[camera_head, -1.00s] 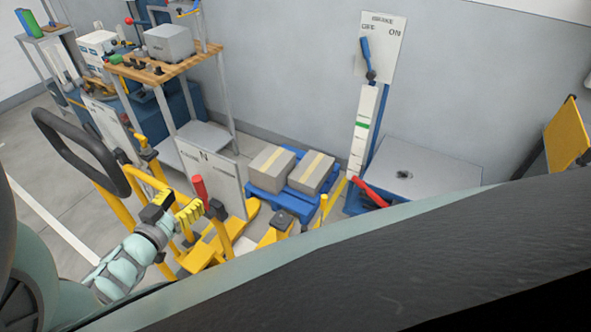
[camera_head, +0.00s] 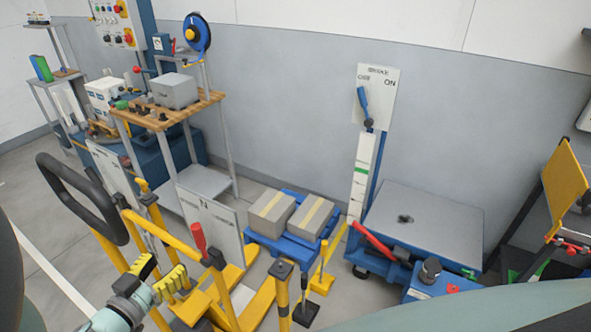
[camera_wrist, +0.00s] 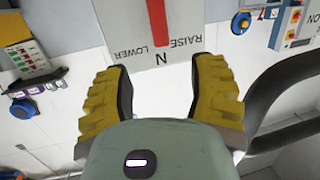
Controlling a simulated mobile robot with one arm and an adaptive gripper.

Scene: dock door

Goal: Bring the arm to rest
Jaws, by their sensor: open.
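My gripper (camera_head: 160,275) is at the lower left of the head view, with its yellow ribbed fingers spread and nothing between them. In the wrist view my gripper (camera_wrist: 162,85) also shows two fingers wide apart with an empty gap. Ahead of it is a white plate (camera_wrist: 180,58) marked RAISE, N and LOWER, with a red lever (camera_wrist: 158,20) in front. In the head view the red-handled lever (camera_head: 199,240) stands upright to the right of my gripper, apart from it. The plate (camera_head: 218,222) is behind the lever.
A yellow frame with a black loop handle (camera_head: 75,200) stands close to my gripper. Boxes (camera_head: 272,212) sit on a blue pallet (camera_head: 290,243). A wooden-topped bench (camera_head: 195,105) is behind. A brake post (camera_head: 366,170) and grey-topped cart (camera_head: 425,220) stand right. Floor shows at far left.

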